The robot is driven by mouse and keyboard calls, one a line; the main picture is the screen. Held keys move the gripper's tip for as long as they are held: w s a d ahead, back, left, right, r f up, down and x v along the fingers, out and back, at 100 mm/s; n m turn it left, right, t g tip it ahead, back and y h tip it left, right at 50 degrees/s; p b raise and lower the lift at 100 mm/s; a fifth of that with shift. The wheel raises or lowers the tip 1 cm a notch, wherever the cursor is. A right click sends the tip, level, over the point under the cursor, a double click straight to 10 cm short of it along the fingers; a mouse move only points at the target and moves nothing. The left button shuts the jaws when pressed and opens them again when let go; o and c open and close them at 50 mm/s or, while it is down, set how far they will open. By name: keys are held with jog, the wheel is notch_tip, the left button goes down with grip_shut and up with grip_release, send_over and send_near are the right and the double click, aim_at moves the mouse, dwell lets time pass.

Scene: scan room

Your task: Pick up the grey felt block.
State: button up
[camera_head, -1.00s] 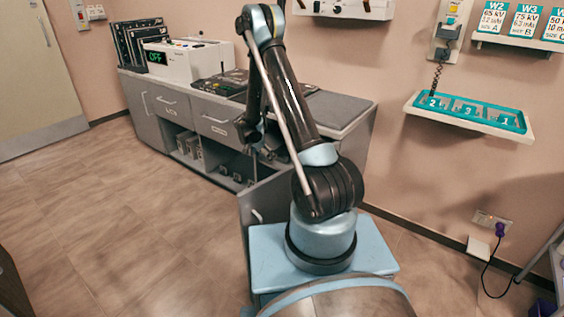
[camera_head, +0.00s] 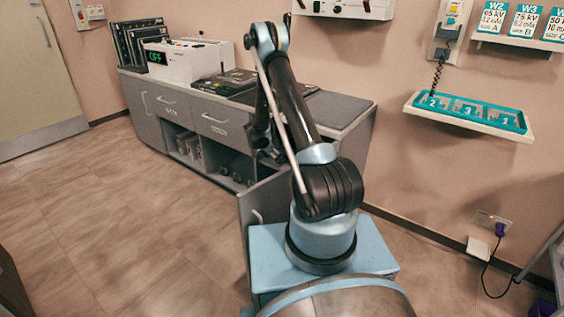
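I cannot pick out the grey felt block for certain. Small dark grey items (camera_head: 228,173) sit in the open lower shelf of the grey cabinet (camera_head: 208,126), too small to name. My gripper (camera_head: 267,150) hangs at the cabinet's front, near the right end of the open shelf. It is dark and partly hidden behind my own arm, so its fingers and anything between them cannot be made out.
A cabinet door (camera_head: 262,208) stands open near my base. A white box with a green "OFF" display (camera_head: 187,60) and a dark flat device (camera_head: 228,84) are on the countertop. A wall shelf with a teal tray (camera_head: 470,111) is at the right. The floor at left is clear.

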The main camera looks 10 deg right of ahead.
jog(key=w+d, duration=0.2)
jog(key=d, duration=0.2)
jog(key=shift+w+d+f, duration=0.15)
jog(key=shift+w+d, duration=0.05)
jog(key=shift+w, duration=0.2)
jog(key=shift+w+d+f, duration=0.1)
jog(key=shift+f, duration=0.25)
jog(key=shift+c, duration=0.2)
jog(key=c, duration=1)
